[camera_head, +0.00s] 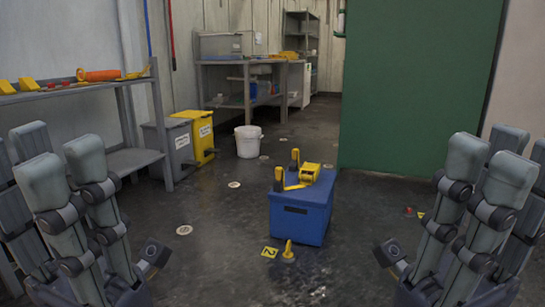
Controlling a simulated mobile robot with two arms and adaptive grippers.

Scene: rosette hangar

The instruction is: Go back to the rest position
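My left gripper (66,170) stands in the lower left of the head view, fingers pointing up and spread, with nothing between them. My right gripper (488,168) stands in the lower right in a near mirror pose, also spread and empty. Both are raised in front of me, well apart, and neither appears to touch anything. The lower parts of both hands are cut off by the picture's edge. A blue box (300,222) stands on the floor between and beyond them.
Yellow and black items (309,172) lie on the blue box. A small yellow object (288,251) and a number 2 marker (269,252) are before it. A grey shelf (70,91) is at left; a white bucket (248,141) and green panel (420,85) stand behind. Floor in front is open.

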